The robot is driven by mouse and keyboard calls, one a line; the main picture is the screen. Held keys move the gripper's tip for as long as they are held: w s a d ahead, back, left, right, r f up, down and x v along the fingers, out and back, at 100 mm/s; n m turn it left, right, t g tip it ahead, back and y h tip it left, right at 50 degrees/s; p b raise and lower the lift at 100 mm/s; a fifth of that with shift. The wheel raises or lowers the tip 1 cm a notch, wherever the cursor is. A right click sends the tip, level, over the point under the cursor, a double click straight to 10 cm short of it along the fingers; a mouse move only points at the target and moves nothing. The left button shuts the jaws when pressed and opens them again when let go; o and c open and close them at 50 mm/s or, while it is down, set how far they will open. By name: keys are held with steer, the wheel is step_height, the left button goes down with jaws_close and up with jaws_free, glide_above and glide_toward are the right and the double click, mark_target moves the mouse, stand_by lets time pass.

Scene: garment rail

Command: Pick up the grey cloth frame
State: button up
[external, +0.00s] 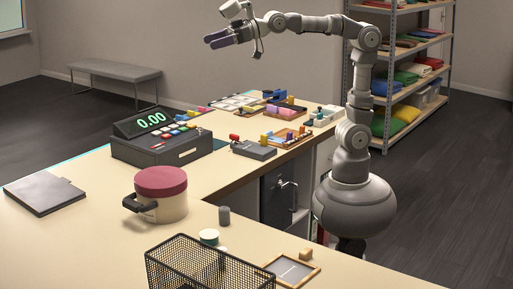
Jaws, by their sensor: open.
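A small flat frame with a light wooden rim and a grey panel (291,269) lies on the counter at the bottom of the external view; it looks like the grey cloth frame. Its left corner is close to the wire basket, and I cannot tell whether they touch. My gripper (211,41) is high above the far part of the counter, at the top of the view. It is open with nothing seen between its fingers, far from the frame.
A red-lidded pot (162,195), a cash register (160,140) and several trays stand farther back. The counter (75,235) is clear at front left.

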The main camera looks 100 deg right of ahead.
mark_target(306, 250)
steer(key=s+d+r, duration=0.2)
steer(key=s, duration=0.1)
steer(key=s+d+r+m+h, duration=0.1)
steer(key=s+d+r, duration=0.2)
steer(key=s+d+r+h+b, duration=0.1)
steer(key=s+d+r, duration=0.1)
steer(key=s, duration=0.1)
steer(key=shift+d+r+m+t, duration=0.25)
steer(key=shift+r+m+t, duration=0.05)
steer(key=shift+r+m, duration=0.1)
steer(key=c, duration=0.4)
steer(key=shift+w, duration=0.1)
